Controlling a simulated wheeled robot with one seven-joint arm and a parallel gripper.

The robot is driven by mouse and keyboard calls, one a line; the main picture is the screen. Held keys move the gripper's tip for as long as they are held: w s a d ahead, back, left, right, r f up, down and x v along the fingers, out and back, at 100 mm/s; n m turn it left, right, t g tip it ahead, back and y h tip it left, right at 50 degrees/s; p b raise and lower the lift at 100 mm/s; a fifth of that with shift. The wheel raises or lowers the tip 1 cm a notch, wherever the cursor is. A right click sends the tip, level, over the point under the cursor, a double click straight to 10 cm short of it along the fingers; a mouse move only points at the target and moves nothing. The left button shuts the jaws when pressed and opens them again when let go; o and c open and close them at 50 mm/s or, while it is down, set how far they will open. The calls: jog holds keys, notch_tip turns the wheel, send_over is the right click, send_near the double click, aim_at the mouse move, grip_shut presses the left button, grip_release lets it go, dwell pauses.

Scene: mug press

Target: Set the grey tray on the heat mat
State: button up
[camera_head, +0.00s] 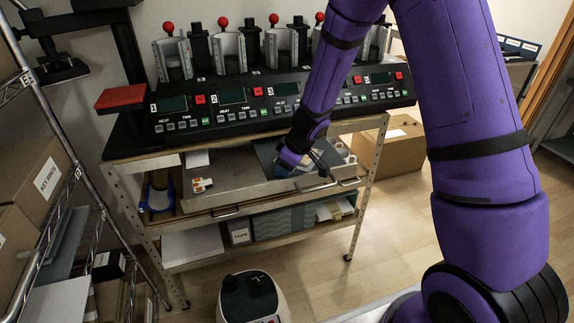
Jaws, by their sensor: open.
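My purple arm reaches down from the upper right to an open drawer (235,188) under the mug press bench. My gripper (318,166) is over the right part of this drawer, with its dark fingers apart. A dark grey flat piece (264,150) lies in the drawer just left of my gripper, partly hidden by it; I cannot tell whether it is the grey tray or the heat mat. Nothing else can be made out clearly as either one. I cannot tell whether my fingers touch anything.
The mug press row (260,95) stands above the drawer, close to my arm. A white card with coloured pictures (201,184) lies in the drawer. A wire rack with boxes (45,178) stands at left. A cardboard box (405,150) sits on the floor at right.

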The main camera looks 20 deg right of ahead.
jog(key=v, duration=1.2)
jog(key=s+d+r+m+t+h, duration=0.1)
jog(key=s+d+r+m, duration=0.2)
jog(key=s+r, duration=0.7)
jog(key=s+d+r+m+t+h, duration=0.1)
jog(key=s+d+r+m+h, duration=0.1)
jog(key=s+r+m, duration=0.4)
jog(key=s+d+r, duration=0.1)
jog(key=s+r, duration=0.4)
jog(key=s, duration=0.7)
jog(key=shift+s, duration=0.4)
jog(key=shift+r, duration=0.15)
